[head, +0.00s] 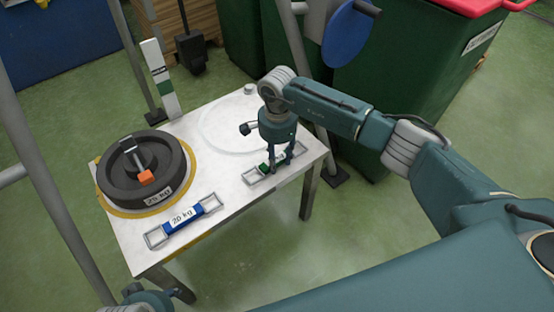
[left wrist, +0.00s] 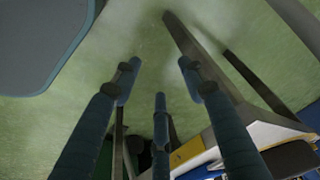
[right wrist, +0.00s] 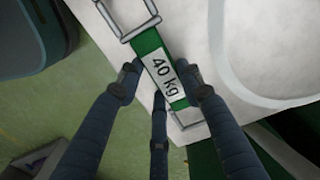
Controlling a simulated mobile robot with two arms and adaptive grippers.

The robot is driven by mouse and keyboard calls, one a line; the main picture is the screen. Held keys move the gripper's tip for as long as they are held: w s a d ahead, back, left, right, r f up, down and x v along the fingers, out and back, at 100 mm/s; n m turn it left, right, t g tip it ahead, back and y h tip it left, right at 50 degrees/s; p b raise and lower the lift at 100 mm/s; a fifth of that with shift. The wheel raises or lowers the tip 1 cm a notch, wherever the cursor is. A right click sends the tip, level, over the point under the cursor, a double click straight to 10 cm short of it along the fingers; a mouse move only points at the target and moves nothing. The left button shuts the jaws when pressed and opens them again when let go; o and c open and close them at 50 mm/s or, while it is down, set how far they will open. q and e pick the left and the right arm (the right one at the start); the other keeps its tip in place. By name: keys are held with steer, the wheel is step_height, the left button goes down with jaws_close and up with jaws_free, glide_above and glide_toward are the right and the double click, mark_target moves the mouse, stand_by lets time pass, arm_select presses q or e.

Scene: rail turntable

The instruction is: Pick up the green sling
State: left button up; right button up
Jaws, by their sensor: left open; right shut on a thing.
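The green sling (right wrist: 151,45) has a metal loop at each end and a white "40 kg" label. It lies on the right part of the white table. In the head view the sling (head: 264,167) is partly hidden behind my right gripper (head: 279,165). My right gripper (right wrist: 162,85) points down over it and is shut on the sling, with fingers on both sides of the band. The sling appears still at table level. My left gripper (left wrist: 155,75) is open and empty, low beside the table; only part of its arm shows at the head view's lower left.
A blue "20 kg" sling (head: 183,218) lies at the table's front edge. A dark "25 kg" weight disc (head: 115,182) with an orange tag sits on a yellow ring at left. A green-and-white post (head: 160,80) stands behind the table (head: 222,185). Green bins (head: 420,70) stand behind.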

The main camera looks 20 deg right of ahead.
mark_target(278, 161)
steer(key=shift+r, duration=0.5)
arm_select(q)
step_height(278, 161, down, 8)
steer(key=p, duration=0.2)
steer(key=shift+s+f, duration=0.2)
steer(key=shift+s, duration=0.1)
arm_select(e)
step_height(278, 161, up, 19)
arm_select(q)
steer(key=shift+g, duration=0.3)
